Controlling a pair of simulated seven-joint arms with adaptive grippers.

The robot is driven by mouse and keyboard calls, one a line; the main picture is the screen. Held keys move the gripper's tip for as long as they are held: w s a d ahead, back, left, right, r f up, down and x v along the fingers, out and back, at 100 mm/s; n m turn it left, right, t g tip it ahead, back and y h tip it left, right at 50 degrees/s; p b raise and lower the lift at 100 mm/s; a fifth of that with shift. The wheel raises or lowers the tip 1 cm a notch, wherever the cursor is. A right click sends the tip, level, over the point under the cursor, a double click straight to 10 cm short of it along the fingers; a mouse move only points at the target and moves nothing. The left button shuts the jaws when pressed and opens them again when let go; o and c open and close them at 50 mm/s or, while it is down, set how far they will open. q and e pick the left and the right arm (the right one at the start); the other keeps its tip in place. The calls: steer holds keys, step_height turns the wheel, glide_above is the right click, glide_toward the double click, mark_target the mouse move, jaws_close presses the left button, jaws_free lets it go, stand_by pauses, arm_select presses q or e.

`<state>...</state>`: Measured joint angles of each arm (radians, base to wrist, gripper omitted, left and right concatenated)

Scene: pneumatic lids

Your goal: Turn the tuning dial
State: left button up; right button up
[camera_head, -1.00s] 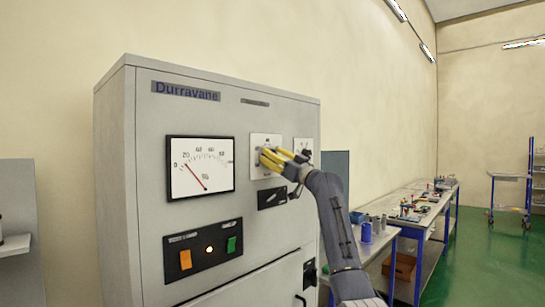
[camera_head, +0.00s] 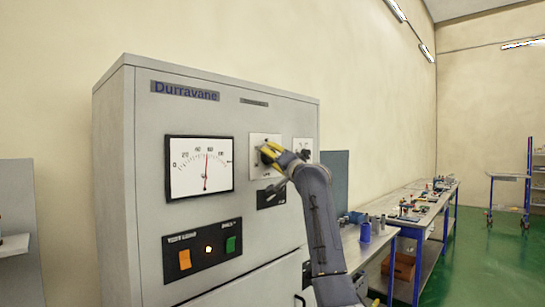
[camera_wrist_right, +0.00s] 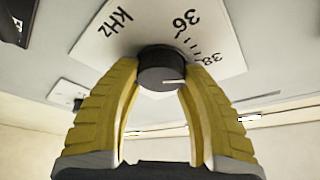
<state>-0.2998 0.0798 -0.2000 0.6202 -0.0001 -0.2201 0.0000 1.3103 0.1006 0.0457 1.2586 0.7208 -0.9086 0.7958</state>
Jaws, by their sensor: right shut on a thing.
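The tuning dial (camera_wrist_right: 162,68) is a dark round knob with a white pointer line, on a white plate (camera_wrist_right: 205,35) marked 36, 38 and kHz. In the right wrist view my right gripper (camera_wrist_right: 160,84) has its two yellow fingers shut on the dial, one on each side. In the head view the right gripper (camera_head: 270,152) covers the dial in front of its white plate (camera_head: 256,141). The white meter (camera_head: 200,167) on the cabinet front has a red needle standing nearly upright, near mid-scale. My left gripper is not in view.
A second white dial plate (camera_head: 303,147) is right of the gripper. A workbench (camera_head: 375,241) stands at the right.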

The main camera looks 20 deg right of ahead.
steer(key=shift+r+m, duration=0.1)
steer(key=shift+m, duration=0.7)
steer(key=shift+m+h, duration=0.3)
steer(key=shift+h, duration=0.1)
steer(key=o, duration=1.2)
steer(key=v, duration=1.2)
